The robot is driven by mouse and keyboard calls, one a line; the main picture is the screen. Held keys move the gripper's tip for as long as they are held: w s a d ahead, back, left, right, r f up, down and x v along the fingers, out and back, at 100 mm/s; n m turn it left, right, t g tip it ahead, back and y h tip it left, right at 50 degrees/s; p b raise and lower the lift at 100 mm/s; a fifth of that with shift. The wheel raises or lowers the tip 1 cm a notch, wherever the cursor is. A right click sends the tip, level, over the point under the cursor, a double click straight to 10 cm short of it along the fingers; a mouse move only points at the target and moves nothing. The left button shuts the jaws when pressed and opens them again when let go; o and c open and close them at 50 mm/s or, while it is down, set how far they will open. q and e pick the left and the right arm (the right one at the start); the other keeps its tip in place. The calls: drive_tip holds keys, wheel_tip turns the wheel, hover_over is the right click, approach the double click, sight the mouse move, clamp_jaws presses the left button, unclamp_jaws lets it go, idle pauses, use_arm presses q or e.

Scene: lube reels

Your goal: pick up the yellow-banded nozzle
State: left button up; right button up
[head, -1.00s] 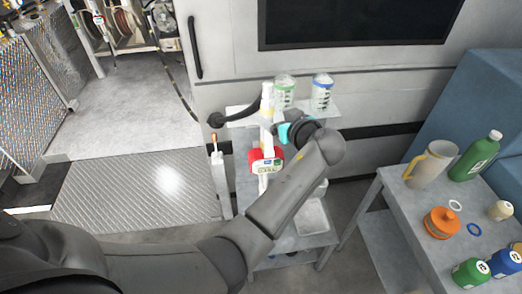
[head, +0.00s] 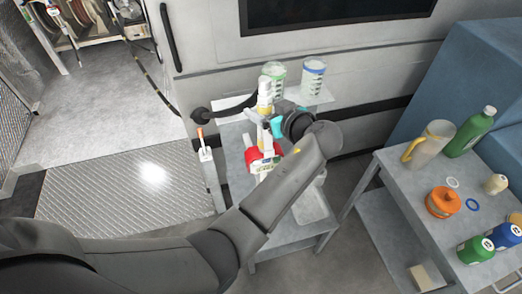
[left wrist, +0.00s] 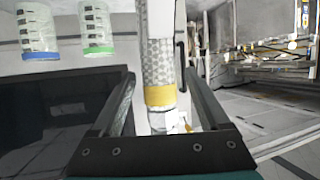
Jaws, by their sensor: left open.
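The yellow-banded nozzle (head: 264,97) stands upright, pale, above the small grey cart in the head view. In the left wrist view the nozzle (left wrist: 160,95) runs down between the two fingers, its yellow band near the middle of the gap. My left gripper (head: 272,124) is open beside the nozzle, and in the left wrist view the left gripper (left wrist: 158,88) has a finger on each side of it. A gap shows on both sides. My right gripper is not in view.
A red-and-white item (head: 264,158) sits just below the gripper. A green-banded cup (head: 274,75) and a blue-banded cup (head: 313,78) stand on the shelf behind. A white holder with an orange-tipped stick (head: 203,145) is left. The right table (head: 405,185) holds bottles and a jug.

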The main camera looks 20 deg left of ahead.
use_arm(q)
drive_tip(key=shift+d, duration=0.1)
drive_tip(key=shift+c, duration=0.8)
clamp_jaws()
idle(0.4)
drive_tip(key=shift+w+r, duration=0.1)
drive_tip(key=shift+r, duration=0.1)
